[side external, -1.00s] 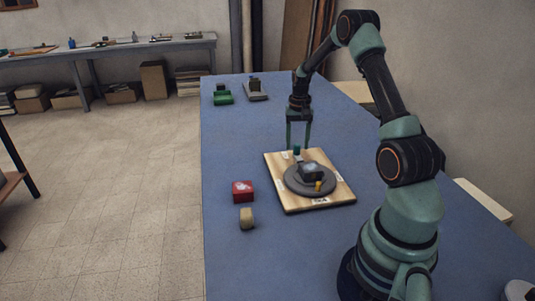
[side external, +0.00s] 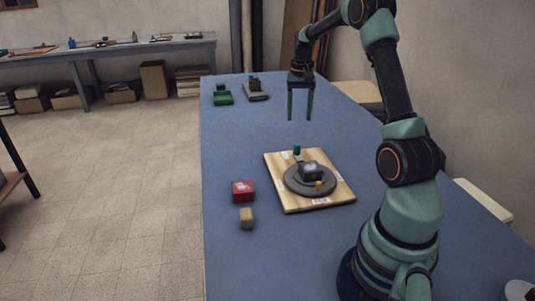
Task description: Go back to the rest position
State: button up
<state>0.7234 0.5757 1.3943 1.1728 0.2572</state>
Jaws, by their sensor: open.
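My gripper (side external: 300,117) is open and empty, pointing down. It hangs in the air above the blue table, beyond the wooden board as seen from this camera. The wooden board (side external: 333,195) lies on the table. A small yellow piece (side external: 319,186) is at the disc's front edge. A small teal piece (side external: 297,150) stands at the board's far side. My gripper touches none of these.
A red box (side external: 243,191) and a tan block (side external: 247,218) sit left of the board on the blue table (side external: 240,265). A green object (side external: 222,98) and a grey one with a dark top (side external: 256,92) are at the far end. The table's middle left is clear.

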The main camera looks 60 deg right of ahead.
jog(key=a+r+n+t+h, duration=0.1)
jog(key=a+r+n, duration=0.3)
jog(key=a, duration=0.5)
jog(key=a+r+n+t, duration=0.1)
jog(key=a+r, duration=0.4)
jog(key=a, duration=0.3)
jog(key=s+a+n+t+y, duration=0.1)
jog(key=s+a+n+t, duration=0.2)
jog(key=a, duration=1.2)
jog(key=s+n, duration=0.3)
jog(key=s, duration=0.2)
jog(key=shift+a+t, duration=0.15)
jog(key=shift+t, duration=0.15)
